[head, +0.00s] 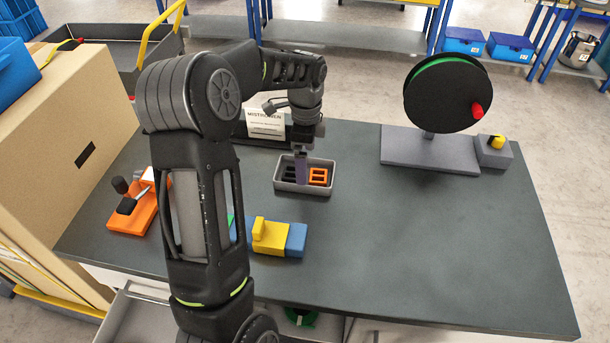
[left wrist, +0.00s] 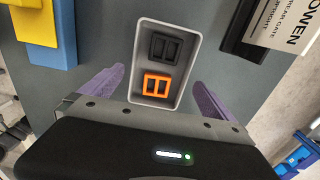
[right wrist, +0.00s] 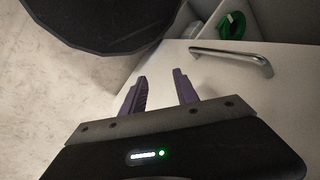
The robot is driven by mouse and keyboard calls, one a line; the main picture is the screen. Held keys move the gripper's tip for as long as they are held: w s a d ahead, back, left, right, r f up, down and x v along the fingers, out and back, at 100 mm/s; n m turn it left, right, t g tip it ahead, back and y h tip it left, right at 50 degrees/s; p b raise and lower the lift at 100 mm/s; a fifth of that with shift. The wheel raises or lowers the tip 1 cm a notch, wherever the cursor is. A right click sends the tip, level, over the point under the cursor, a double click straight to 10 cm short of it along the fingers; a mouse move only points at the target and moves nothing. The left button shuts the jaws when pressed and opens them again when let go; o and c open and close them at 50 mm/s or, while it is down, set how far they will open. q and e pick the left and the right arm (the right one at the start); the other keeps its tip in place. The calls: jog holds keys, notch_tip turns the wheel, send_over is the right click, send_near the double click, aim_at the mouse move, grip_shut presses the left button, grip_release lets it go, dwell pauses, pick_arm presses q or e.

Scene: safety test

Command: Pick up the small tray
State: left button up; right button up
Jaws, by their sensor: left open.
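The small grey tray (head: 290,186) stands on the dark table, holding an orange part (head: 318,176) and a black part (head: 290,172). In the left wrist view the tray (left wrist: 185,25) lies between the two purple fingers, with the black part (left wrist: 164,47) above the orange part (left wrist: 157,85). My left gripper (head: 302,175) is over the tray, fingers spread; it also shows open in the left wrist view (left wrist: 157,88). Contact with the tray walls cannot be told. My right gripper (right wrist: 160,85) is empty and apart-fingered near a drawer front; it is not seen in the head view.
A yellow and blue block (head: 293,239), an orange clamp-like device (head: 134,213), a black reel (head: 447,95) on a grey base and a yellow button box (head: 494,150) stand on the table (head: 400,240). A sign (head: 266,122) stands behind the tray. A drawer handle (right wrist: 232,57) is near my right gripper.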

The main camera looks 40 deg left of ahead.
pick_arm(q)
jog(key=shift+a+f, duration=0.1)
jog(key=shift+f, duration=1.8)
jog(key=shift+c, duration=0.2)
jog(key=c, duration=1.1)
